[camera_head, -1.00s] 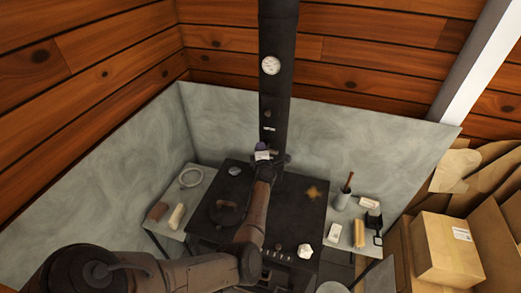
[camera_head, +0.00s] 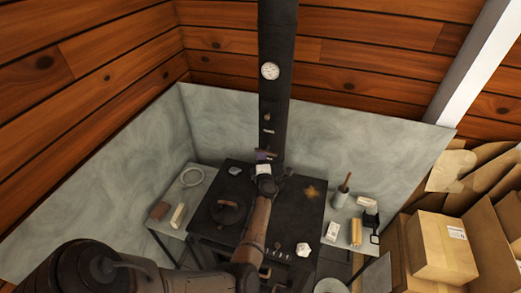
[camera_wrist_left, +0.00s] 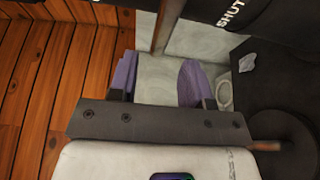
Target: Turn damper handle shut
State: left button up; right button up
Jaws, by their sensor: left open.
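The black stovepipe (camera_head: 275,50) rises at the middle of the head view, with a small pale knob (camera_head: 266,117) on its front. In the left wrist view, white letters reading SHUT (camera_wrist_left: 231,13) show on a black surface. A thin brown bar (camera_wrist_left: 168,28), which looks like the damper handle, runs down from the top edge, in line with the gap between my fingers. My left gripper (camera_head: 263,157) is open in front of the lower pipe. Its two purple-padded fingers show in the left wrist view (camera_wrist_left: 157,78), apart, with nothing clearly gripped. Whether they touch the bar cannot be told.
Side shelves hold a pale ring (camera_head: 191,177) and a grey cup (camera_head: 340,198). Cardboard boxes (camera_head: 445,250) stand at right.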

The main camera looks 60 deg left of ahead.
pick_arm(q)
jog(key=p+v, duration=0.2)
jog(key=v, duration=0.6)
dwell(0.4)
